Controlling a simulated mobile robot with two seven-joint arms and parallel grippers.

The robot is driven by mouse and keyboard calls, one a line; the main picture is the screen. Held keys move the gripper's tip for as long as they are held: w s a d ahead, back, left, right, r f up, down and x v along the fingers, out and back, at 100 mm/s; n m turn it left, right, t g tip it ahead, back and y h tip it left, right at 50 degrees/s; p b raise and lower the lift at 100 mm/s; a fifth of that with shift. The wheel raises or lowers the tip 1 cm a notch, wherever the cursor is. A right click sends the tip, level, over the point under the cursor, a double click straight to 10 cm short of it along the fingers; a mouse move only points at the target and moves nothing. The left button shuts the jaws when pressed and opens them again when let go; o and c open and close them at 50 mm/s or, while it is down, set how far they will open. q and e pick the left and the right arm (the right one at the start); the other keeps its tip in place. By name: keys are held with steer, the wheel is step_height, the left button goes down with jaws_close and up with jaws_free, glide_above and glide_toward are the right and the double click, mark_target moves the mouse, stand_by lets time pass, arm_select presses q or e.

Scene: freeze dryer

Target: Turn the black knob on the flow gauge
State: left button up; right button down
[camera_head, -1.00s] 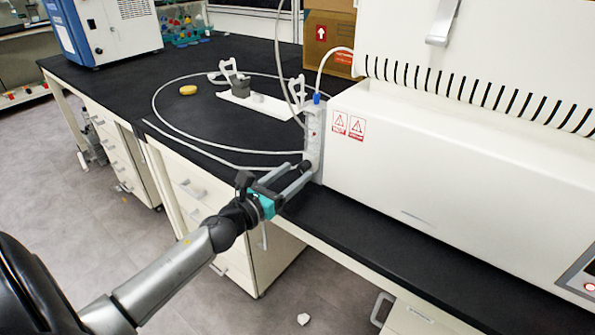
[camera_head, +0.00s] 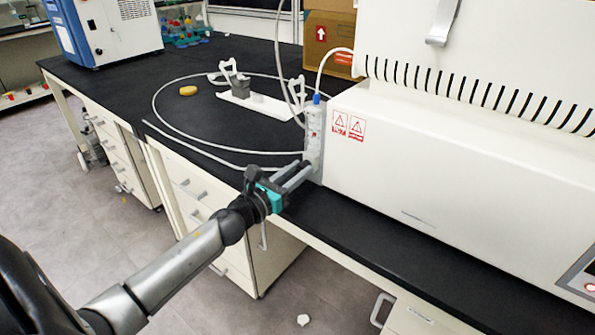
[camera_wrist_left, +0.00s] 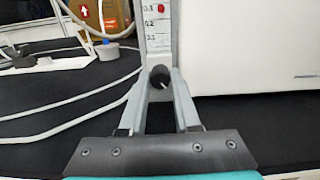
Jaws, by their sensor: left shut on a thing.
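The flow gauge (camera_head: 314,130) is a clear upright tube with a blue top fitting, standing at the left end of the white machine. In the left wrist view its scale (camera_wrist_left: 157,25) shows numbers and a red mark. The black knob (camera_wrist_left: 160,77) is at the gauge's lower front, with a white line on its face that is tilted. My left gripper (camera_head: 304,170) reaches the lower gauge, and in the left wrist view its two fingertips (camera_wrist_left: 160,75) are shut on the knob from both sides. My right gripper is not in view.
The large white machine (camera_head: 460,170) stands directly right of the gauge. A pale hose (camera_head: 155,100) loops over the black bench (camera_head: 130,75). A white tray with a grey holder (camera_head: 255,103) and a yellow object (camera_head: 188,90) lie behind. The bench front is clear.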

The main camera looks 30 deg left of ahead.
arm_select(q)
jaws_close()
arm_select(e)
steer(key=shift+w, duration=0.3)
